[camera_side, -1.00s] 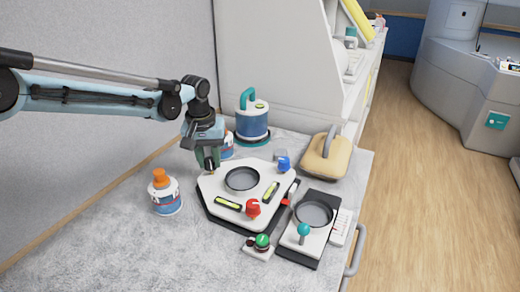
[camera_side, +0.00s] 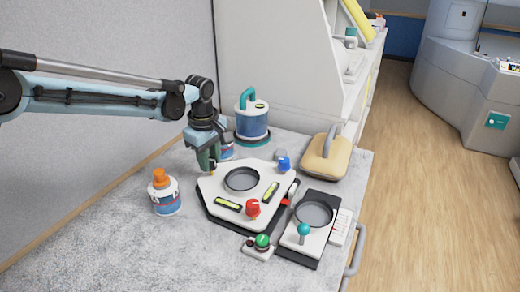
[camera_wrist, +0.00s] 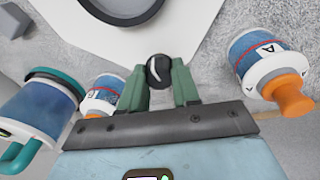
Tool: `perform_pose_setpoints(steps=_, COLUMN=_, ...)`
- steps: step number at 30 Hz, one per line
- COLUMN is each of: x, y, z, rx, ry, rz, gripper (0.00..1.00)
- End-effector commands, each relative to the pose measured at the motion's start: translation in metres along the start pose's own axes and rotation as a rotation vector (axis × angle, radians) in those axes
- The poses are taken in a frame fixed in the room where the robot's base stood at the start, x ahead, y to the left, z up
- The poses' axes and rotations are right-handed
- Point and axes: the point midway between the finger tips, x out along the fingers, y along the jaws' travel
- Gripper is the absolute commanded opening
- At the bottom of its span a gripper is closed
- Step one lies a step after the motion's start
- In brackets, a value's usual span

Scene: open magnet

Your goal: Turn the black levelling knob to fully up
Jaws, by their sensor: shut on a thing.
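The black levelling knob (camera_wrist: 158,71) shows in the wrist view between my fingertips, with a pale curved mark on its top. My gripper (camera_wrist: 159,80) is shut on it, one green finger on each side. In the side view my gripper (camera_side: 209,163) reaches down at the back left corner of the white levelling plate (camera_side: 220,190) and hides the knob there. The plate also carries a red knob (camera_side: 253,208), a blue knob (camera_side: 284,163) and two yellow-green level vials (camera_side: 228,204).
A white bottle with an orange cap (camera_side: 164,195) stands left of the plate. A blue canister with a teal handle (camera_side: 252,117) and another bottle (camera_wrist: 103,95) stand close behind my gripper. A device with a teal-topped lever (camera_side: 304,231) is at right.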

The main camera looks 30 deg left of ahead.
Motion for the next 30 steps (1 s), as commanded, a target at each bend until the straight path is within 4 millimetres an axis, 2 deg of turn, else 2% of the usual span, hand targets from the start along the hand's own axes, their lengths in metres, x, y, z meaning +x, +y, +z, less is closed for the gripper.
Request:
perform_pose_setpoints(steps=1, x=0.0000, y=0.0023, z=0.0045, rx=-0.023, ry=-0.007, rz=0.007, gripper=0.00)
perform_pose_setpoints(steps=10, x=0.0000, y=0.0025, z=0.0047, rx=-0.139, ry=-0.003, rz=0.002, gripper=0.00)
perform_pose_setpoints(steps=26, x=0.0001, y=0.0025, z=0.0047, rx=-0.165, ry=-0.002, rz=0.001, gripper=0.00)
perform_pose_setpoints(steps=27, x=0.0001, y=0.0025, z=0.0047, rx=-0.165, ry=-0.002, rz=0.001, gripper=0.32)
perform_pose_setpoints(steps=30, x=0.0001, y=0.0021, z=0.0041, rx=-0.165, ry=-0.001, rz=0.000, gripper=0.48)
